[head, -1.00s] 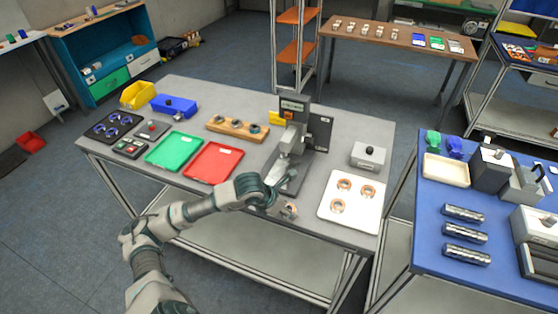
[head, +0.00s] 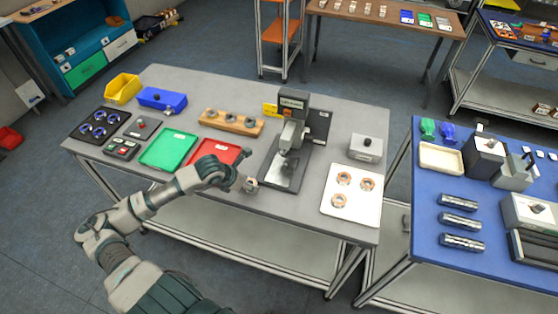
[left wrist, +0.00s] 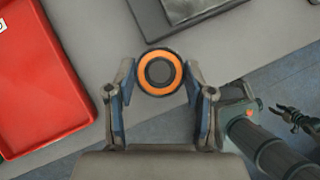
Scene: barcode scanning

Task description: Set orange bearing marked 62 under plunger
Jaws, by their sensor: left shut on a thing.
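My left gripper (left wrist: 160,100) is shut on an orange-ringed bearing (left wrist: 159,72) with a dark centre. In the head view the gripper (head: 241,179) holds the bearing (head: 250,185) above the table's front edge, between the red tray and the press. The press (head: 292,125) has a grey plunger head above a dark base plate (head: 284,173), with no bearing seen on it. The gripper is left of this base and apart from it. The number on the bearing cannot be read. My right gripper (left wrist: 298,118) shows small in the left wrist view, its fingers apart.
The red tray (head: 228,152) and green tray (head: 168,150) lie left of the press. A wooden block (head: 231,123) with several rings stands behind. A white plate (head: 366,205) with three copper-coloured rings lies right. A grey box (head: 366,148) stands behind it.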

